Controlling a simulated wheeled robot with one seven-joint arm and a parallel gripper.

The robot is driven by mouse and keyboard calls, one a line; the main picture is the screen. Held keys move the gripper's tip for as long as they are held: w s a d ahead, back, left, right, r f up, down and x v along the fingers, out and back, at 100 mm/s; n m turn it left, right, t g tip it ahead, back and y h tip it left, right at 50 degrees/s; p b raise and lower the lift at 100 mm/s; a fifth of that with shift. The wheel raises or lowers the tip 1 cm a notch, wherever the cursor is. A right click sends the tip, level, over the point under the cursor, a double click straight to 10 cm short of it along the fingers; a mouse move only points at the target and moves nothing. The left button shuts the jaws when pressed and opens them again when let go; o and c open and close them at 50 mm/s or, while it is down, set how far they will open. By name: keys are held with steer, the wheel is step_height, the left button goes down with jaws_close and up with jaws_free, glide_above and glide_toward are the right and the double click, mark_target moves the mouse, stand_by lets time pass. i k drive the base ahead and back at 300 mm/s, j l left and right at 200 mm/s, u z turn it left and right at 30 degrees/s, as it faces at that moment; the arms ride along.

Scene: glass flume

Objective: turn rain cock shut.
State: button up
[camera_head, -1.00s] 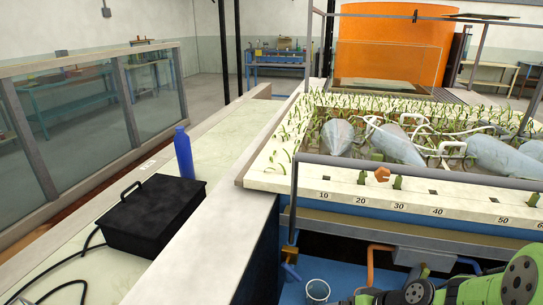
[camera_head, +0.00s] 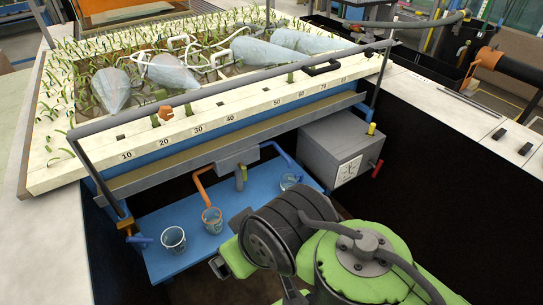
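No part is labelled as the rain cock, so I cannot tell which fitting it is. A brass fitting (camera_head: 125,225) with a blue lever (camera_head: 141,241) sits at the left below the planted tray. My green arm is at the bottom centre and right, apart from these handles. A small grey piece beside it may be my gripper; its fingers are not clear.
The planted tray (camera_head: 205,114) with a numbered rim and grey rail spans the upper left. Clear cups, one at the left (camera_head: 173,240), stand on a blue shelf (camera_head: 170,267) below it. An orange pipe (camera_head: 202,187) leads to a cup. A white bench (camera_head: 450,100) is at the right.

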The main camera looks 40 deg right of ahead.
mark_target(130, 239)
steer(key=z, duration=0.95)
steer(key=u, duration=1.5)
steer(key=l+u, duration=0.1)
steer(key=u, duration=0.4)
steer(key=l+u, duration=0.1)
steer(key=u, duration=0.4)
steer(key=l+u, duration=0.15)
steer(key=u, duration=0.3)
steer(key=l+u, duration=0.1)
steer(key=u, duration=0.4)
steer(key=l+u, duration=0.1)
steer(key=u, duration=0.4)
steer(key=k+u, duration=0.1)
steer(key=u, duration=0.4)
